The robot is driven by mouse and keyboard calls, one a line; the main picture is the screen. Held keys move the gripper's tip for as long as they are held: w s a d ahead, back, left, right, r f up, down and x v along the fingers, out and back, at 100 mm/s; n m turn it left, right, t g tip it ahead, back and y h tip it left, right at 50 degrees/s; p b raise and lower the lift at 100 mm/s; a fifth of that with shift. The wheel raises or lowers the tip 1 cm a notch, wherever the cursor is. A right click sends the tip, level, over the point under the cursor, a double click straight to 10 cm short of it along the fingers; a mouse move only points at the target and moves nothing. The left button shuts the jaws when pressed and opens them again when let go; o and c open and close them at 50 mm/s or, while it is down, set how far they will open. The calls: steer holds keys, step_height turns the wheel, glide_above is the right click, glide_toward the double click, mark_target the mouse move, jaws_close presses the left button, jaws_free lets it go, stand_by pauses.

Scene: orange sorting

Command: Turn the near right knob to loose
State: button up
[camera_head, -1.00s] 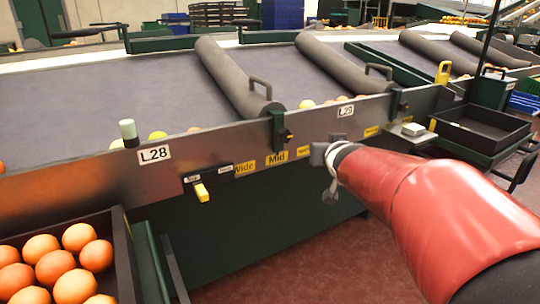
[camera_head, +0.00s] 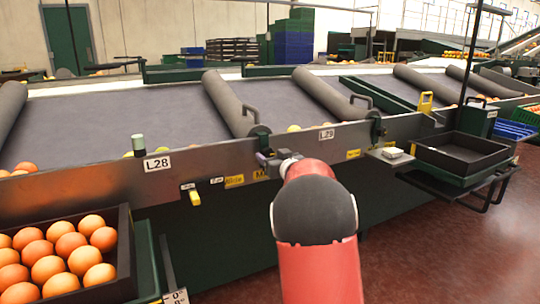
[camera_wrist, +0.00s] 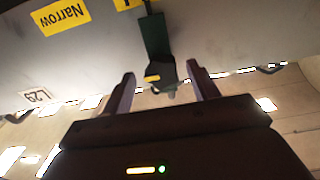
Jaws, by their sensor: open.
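A dark knob (camera_wrist: 167,72) with a yellow mark sits at the end of a green bracket (camera_wrist: 154,35) in the wrist view. My gripper (camera_wrist: 160,78) is open, with one finger on each side of the knob and a gap showing to both fingers. The gripper appears apart from it, though exact depth is unclear. In the head view my gripper (camera_head: 267,157) is at the metal rail, in front of the bracket (camera_head: 261,137) left of the L29 label. The knob is hidden there by my gripper. Its turned setting cannot be told.
The rail carries a yellow Narrow label (camera_wrist: 61,15), the L29 label (camera_head: 327,134) and a yellow lever (camera_head: 194,197) at left. A second bracket (camera_head: 376,127) stands to the right. An orange crate (camera_head: 124,262) is at lower left; an empty black tray (camera_head: 462,153) is at right.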

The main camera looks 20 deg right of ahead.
steer(key=shift+w, duration=0.55)
steer(key=shift+c, duration=0.2)
steer(key=c, duration=0.9)
steer(key=shift+c, duration=0.2)
